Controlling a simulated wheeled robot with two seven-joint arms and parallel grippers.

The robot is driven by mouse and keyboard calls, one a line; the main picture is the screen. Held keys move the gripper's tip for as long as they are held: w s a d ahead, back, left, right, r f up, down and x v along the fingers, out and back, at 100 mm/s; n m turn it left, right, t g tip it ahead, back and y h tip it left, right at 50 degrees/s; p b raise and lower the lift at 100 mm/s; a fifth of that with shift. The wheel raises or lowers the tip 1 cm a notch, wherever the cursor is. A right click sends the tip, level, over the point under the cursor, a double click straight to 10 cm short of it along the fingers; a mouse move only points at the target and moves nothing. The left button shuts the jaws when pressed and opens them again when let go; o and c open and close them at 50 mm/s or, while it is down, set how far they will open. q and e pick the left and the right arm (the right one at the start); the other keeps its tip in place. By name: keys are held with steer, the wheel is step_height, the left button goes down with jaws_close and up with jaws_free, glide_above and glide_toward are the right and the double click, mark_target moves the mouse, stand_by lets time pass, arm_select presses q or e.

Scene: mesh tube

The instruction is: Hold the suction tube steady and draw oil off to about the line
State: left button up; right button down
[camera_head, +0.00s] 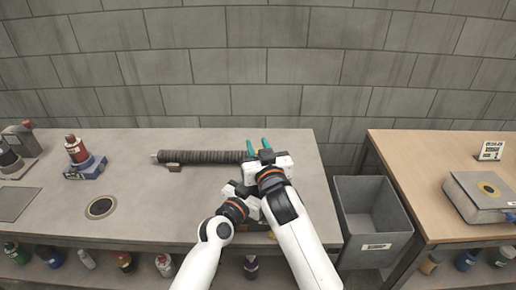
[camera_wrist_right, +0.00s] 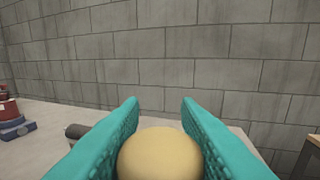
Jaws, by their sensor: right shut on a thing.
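A dark ribbed tube (camera_head: 205,157) with a pale tip at its left end lies across the table. Its right end stops beside the teal fingers of my right gripper (camera_head: 258,147). In the right wrist view, my right gripper (camera_wrist_right: 160,101) is shut on a tan rounded thing (camera_wrist_right: 160,154); its lower part is out of frame. My left gripper's white body (camera_head: 243,193) is close beside the right one, and its fingers are hidden. I cannot make out any oil or level line.
A red-topped bottle (camera_head: 76,150) stands on a blue block at the left. A dark round disc (camera_head: 100,207) lies on the grey table (camera_head: 140,225). A grey bin (camera_head: 372,222) stands between this table and the wooden one (camera_head: 410,160). Several bottles sit below the front edge.

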steer(key=c, duration=1.1)
jaws_free()
steer(key=shift+r, duration=0.1)
steer(key=shift+o, duration=0.2)
steer(key=v, duration=1.2)
